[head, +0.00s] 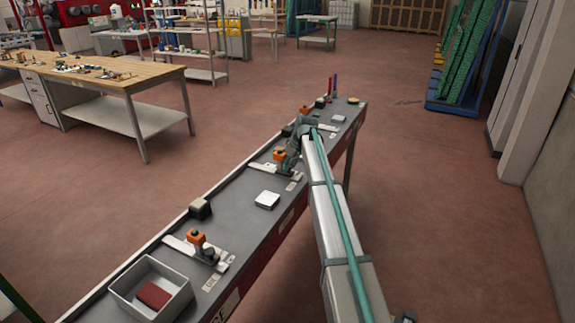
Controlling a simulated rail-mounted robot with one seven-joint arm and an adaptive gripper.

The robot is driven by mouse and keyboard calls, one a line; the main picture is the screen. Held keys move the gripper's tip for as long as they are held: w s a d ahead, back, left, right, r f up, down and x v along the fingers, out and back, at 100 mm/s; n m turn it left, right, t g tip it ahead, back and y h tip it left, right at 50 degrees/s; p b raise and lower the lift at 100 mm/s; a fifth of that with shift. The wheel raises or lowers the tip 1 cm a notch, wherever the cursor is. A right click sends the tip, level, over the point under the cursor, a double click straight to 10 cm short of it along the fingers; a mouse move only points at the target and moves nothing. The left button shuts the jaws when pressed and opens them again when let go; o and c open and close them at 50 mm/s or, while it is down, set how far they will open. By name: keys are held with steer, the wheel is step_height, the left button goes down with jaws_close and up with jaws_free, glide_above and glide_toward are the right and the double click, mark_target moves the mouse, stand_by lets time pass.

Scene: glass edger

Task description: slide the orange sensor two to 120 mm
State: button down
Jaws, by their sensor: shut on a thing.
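Three orange sensors sit on scale plates along the dark bench (232,206): a near one (196,238), a middle one (279,155) and a far one (304,109). The middle one is taken as sensor two by its place in the row; its label cannot be read. My gripper (288,162) is down at the middle sensor, just to its right, and is shut on it. My arm and gripper hide the fingertips and part of the middle scale plate (262,166). The scale marks are too small to read.
A grey bin (180,307) with a red block stands at the bench's near end. White pads (267,200) and dark blocks (200,207) lie between the stations. Thin upright rods (333,85) stand at the far end. The floor right of the bench is clear.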

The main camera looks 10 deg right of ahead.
steer(key=c, duration=0.8)
jaws_free()
steer(key=shift+s+d, duration=0.25)
steer(key=shift+w, duration=0.1)
steer(key=shift+r, duration=0.1)
steer(key=v, duration=1.1)
steer(key=shift+r, duration=0.35)
